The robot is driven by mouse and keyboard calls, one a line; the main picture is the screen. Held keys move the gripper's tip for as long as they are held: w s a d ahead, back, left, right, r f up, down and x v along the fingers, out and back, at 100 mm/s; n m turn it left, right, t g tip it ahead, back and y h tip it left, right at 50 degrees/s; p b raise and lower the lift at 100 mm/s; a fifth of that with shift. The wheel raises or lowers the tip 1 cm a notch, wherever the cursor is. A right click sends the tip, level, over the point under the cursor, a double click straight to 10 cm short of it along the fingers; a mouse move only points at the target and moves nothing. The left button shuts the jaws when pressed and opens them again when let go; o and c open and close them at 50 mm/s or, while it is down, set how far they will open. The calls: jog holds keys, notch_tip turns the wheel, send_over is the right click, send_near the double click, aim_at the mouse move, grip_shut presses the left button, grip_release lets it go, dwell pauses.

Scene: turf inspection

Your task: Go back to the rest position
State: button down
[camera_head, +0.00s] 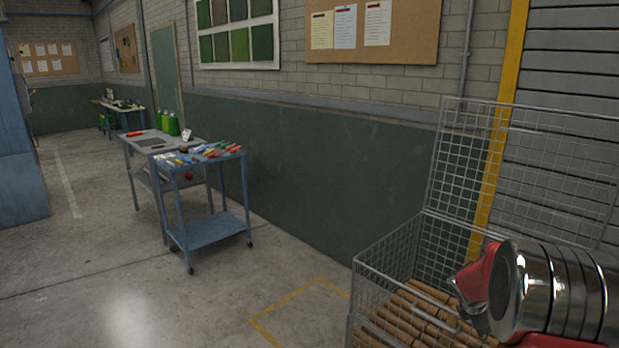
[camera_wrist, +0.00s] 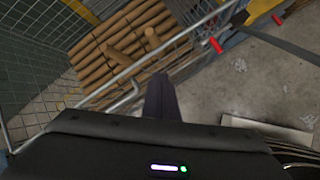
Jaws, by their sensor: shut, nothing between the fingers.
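My arm, silver and red, reaches in at the lower right of the head view, in front of the open wire cage. In the wrist view, my gripper (camera_wrist: 160,80) shows as dark fingers close together, with nothing visible between them. They point over the front rim of the wire cage (camera_head: 372,272), close to its edge. The cage holds a stack of brown wooden rolls or logs (camera_head: 400,318), which also show in the wrist view (camera_wrist: 122,38). Its mesh lid (camera_head: 560,150) stands raised against the wall. How far the fingertips are from the rim is hard to tell.
A blue cart (camera_head: 208,232) with colourful tools stands left of centre, beside a grey workbench (camera_head: 150,148). A yellow floor marking (camera_head: 285,300) lies left of the cage. The concrete floor at front left is clear. Red-ended handles (camera_wrist: 216,45) show beside the cage.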

jog(key=s+a+r+m+y, duration=0.1)
jog(key=s+a+r+m, duration=0.5)
jog(key=s+a, duration=0.4)
jog(key=s+a+r+m+t+y, duration=0.1)
jog(key=s+a+r+m+y, duration=0.1)
jog(key=s+a+r+m, duration=0.4)
jog(key=s+a+r+m+t+y, duration=0.1)
jog(key=s+a+r+m, duration=0.5)
jog(key=s+a, duration=0.9)
notch_tip(320, 180, up, 2)
jog(key=shift+s+a+r+y, duration=0.15)
jog(key=shift+s+a+y, duration=0.25)
jog(key=shift+s+y, duration=0.4)
jog(key=shift+s+d, duration=0.1)
jog(key=shift+d, duration=0.05)
